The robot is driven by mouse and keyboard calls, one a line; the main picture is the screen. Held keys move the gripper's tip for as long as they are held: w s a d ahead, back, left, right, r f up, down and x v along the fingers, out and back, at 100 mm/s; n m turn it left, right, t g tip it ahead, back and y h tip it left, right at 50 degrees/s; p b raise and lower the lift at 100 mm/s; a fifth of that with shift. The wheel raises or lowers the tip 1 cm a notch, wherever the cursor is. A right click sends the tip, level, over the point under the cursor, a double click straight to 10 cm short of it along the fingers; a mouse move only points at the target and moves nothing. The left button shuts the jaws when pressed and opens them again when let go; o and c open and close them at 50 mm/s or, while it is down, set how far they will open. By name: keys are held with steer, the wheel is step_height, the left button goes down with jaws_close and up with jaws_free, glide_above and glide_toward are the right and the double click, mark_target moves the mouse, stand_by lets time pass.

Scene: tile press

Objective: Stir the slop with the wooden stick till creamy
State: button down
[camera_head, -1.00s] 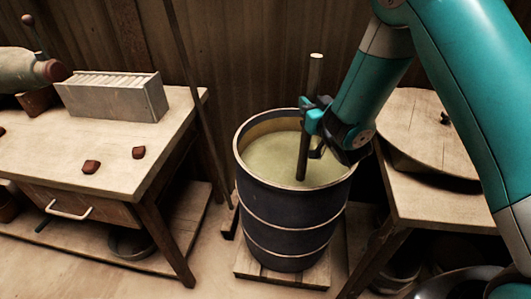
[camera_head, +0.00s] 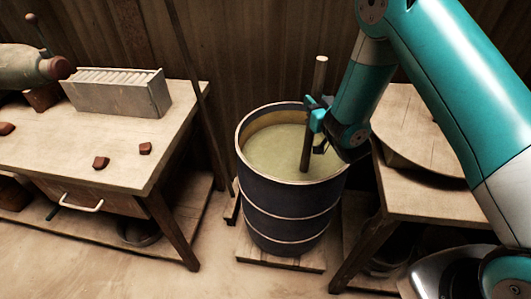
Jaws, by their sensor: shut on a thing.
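The wooden stick (camera_head: 319,76) stands nearly upright, its top leaning slightly right, with its lower end in the slop. My gripper (camera_head: 315,117) is shut on the stick around its middle, above the barrel's right half. The slop (camera_head: 277,152) is a pale yellow-green liquid with a smooth-looking surface. It fills a dark barrel (camera_head: 287,204) with light hoops to a little below the rim. The submerged end of the stick is hidden, and my arm covers part of the barrel's right rim.
The barrel stands on a wooden pallet (camera_head: 263,253). A workbench (camera_head: 115,140) at left holds a grey slotted box (camera_head: 118,95) and several reddish-brown pieces. A wooden table (camera_head: 400,186) with a round board stands close on the right. A thin pole (camera_head: 193,85) leans on the wall behind.

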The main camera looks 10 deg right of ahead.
steer(key=w+a, duration=0.7)
steer(key=w, duration=0.1)
steer(key=shift+s+d+b, duration=1)
steer(key=shift+s+b, duration=3.5)
steer(key=shift+b, duration=2.1)
steer(key=d+p, duration=0.2)
steer(key=p, duration=0.4)
steer(key=w+d+p, duration=0.1)
steer(key=d+p, duration=0.2)
steer(key=p, duration=0.3)
